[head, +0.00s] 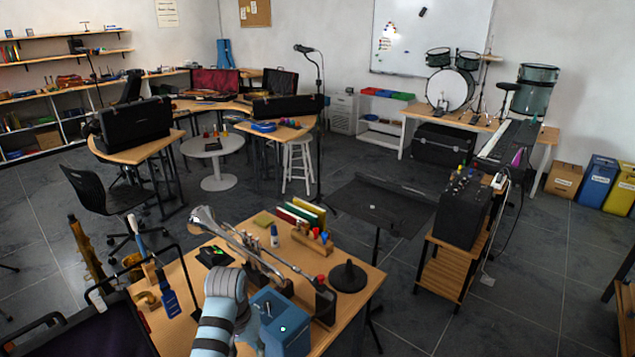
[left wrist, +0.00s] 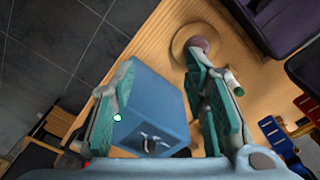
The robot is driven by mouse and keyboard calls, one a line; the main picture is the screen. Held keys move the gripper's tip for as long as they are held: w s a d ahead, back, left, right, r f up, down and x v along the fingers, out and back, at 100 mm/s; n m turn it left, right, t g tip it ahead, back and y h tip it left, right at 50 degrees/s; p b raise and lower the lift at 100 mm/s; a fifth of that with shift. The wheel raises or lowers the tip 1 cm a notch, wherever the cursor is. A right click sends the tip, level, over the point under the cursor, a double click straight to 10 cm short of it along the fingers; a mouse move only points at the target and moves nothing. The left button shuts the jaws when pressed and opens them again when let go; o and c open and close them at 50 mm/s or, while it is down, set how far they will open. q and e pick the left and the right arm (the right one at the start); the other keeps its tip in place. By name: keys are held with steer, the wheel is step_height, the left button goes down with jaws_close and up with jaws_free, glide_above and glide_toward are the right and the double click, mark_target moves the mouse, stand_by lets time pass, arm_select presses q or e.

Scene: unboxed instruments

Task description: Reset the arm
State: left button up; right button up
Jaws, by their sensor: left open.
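My left arm (head: 226,284) reaches over the wooden workbench (head: 352,292) at the bottom of the head view. Its gripper is hard to make out there against a blue box (head: 292,338). In the left wrist view my left gripper (left wrist: 160,62) is open, with its teal finger pads spread. The blue box (left wrist: 155,92) shows between and beyond the fingers, with a dark handle or latch on its near face. I cannot tell whether the fingers touch it. My right gripper is in neither view.
A black music stand (head: 378,207) and a black amplifier (head: 462,215) stand to the right.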

arm_select(q)
steer(key=s+a+f+t, duration=0.1)
steer(key=s+a+f, duration=0.25)
steer(key=s, duration=0.25)
steer(key=s+a+f+t, duration=0.1)
steer(key=s+a+f, duration=0.25)
steer(key=s, duration=0.35)
steer(key=s+a+r+m+t+y, duration=0.1)
steer(key=s+a+r, duration=0.15)
steer(key=s, duration=1.25)
step_height(320, 180, down, 23)
steer(key=s+a+g+b, duration=0.1)
steer(key=s+a+b, duration=0.1)
steer(key=b, duration=0.1)
steer(key=s+f+g+b, duration=0.1)
steer(key=s+f+b, duration=0.1)
steer(key=s+f, duration=1.1)
steer(key=shift+s+f+n+b, duration=0.3)
steer(key=shift+s+f+b, duration=0.1)
steer(key=shift+f, duration=0.3)
steer(key=shift+c, duration=0.2)
